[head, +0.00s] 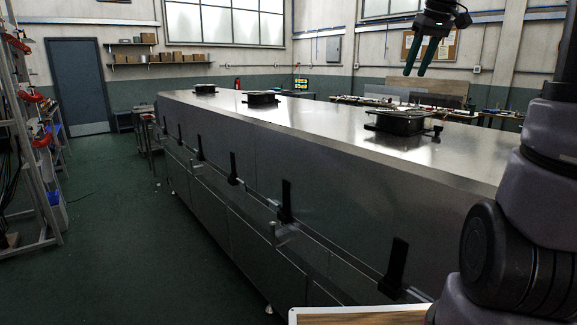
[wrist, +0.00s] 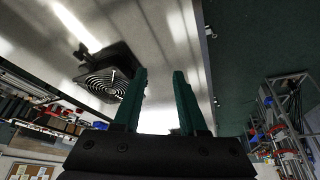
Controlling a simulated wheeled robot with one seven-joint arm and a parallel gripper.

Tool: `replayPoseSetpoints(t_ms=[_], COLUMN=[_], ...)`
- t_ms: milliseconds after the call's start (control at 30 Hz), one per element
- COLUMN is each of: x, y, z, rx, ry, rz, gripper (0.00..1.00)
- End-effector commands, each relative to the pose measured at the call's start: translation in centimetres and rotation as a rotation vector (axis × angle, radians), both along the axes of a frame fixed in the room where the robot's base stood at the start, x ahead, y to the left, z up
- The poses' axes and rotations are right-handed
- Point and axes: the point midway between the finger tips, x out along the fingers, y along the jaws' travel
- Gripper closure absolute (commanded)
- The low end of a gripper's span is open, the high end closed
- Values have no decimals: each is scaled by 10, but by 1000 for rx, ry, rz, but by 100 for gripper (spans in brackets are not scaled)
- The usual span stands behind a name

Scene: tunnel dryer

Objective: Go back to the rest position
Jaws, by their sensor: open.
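My gripper (head: 421,57) is at the top right in the head view, above the dryer's top, with its two green fingers pointing down and apart. Nothing is between the fingers. In the wrist view the gripper (wrist: 160,100) is open and empty, with the steel surface of the dryer (wrist: 165,30) behind it. The tunnel dryer (head: 270,165) is a long steel housing that runs from the near right to the far left in the head view. My arm hides part of its near right end.
Black fan units (head: 402,122) stand on the dryer's top; one fan (wrist: 105,84) shows in the wrist view. Black latches (head: 285,200) line its side. A ladder rack (head: 32,150) stands at the left. The green floor (head: 120,235) between is clear. A white-edged board (head: 350,315) is at the bottom.

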Motion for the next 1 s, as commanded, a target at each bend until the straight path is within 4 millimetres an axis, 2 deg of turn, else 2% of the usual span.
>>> replayPoseSetpoints(t_ms=[33,200,400,500,600,700,1000], x=[-22,-90,-164,-191,-208,-217,-220], y=[14,46,70,76,80,81,82], z=[1,-10,-39,-55,-67,-74,-76], rx=[12,88,217,276,324,350,357], ry=[-16,-64,-111,-125,-131,-134,-134], rz=[-31,-177,-332,-391,-434,-457,-464], gripper=[59,59,59,59,59,59,59])
